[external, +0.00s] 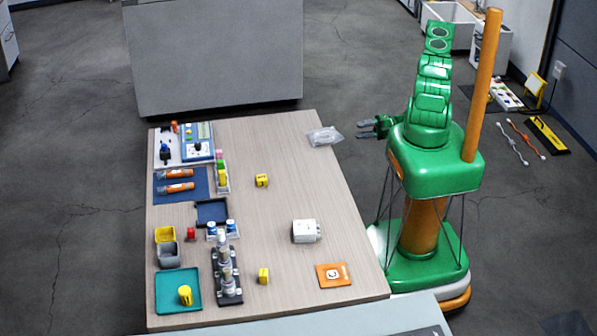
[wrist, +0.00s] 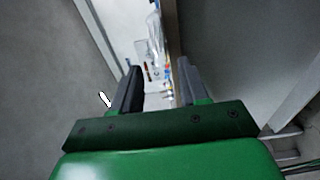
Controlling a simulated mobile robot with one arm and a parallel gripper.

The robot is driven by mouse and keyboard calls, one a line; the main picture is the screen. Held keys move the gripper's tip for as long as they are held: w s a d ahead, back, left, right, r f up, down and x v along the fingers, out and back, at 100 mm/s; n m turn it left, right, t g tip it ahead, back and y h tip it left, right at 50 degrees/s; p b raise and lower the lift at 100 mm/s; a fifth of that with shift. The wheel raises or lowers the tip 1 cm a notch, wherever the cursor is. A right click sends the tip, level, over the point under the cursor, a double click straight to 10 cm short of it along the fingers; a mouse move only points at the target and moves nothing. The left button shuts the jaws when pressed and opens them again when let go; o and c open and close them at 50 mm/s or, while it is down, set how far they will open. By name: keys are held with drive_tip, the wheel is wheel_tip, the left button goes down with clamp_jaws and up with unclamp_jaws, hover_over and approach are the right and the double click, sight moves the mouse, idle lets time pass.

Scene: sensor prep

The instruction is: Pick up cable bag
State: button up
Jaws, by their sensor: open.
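A clear plastic bag (external: 325,136), which looks like the cable bag, lies flat near the far right edge of the wooden table (external: 275,190). Its contents are too small to make out. My gripper (external: 362,130) is open and empty, just right of the bag and beyond the table's right edge, apart from the bag. In the wrist view my two dark fingers (wrist: 158,75) stand apart with nothing between them. A pale, clear shape ahead of them may be the bag, but I cannot tell.
A white box (external: 305,231) and an orange card (external: 333,275) lie on the table's right side. Yellow blocks (external: 262,180) stand near the middle. Trays, bottles and instruments crowd the left side. The table around the bag is clear. A grey cabinet (external: 215,60) stands behind.

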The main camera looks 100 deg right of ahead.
drive_tip(key=w+a, duration=0.1)
drive_tip(key=w, duration=0.8)
drive_tip(key=shift+w, duration=0.3)
idle(0.4)
clamp_jaws()
wheel_tip(320, 180, up, 2)
drive_tip(key=shift+r, duration=0.25)
idle(0.5)
drive_tip(key=s+r, duration=0.2)
drive_tip(key=s, duration=0.5)
drive_tip(key=s+d+r, duration=0.1)
drive_tip(key=s+r, duration=0.2)
drive_tip(key=s, duration=0.4)
drive_tip(key=shift+d, duration=0.15)
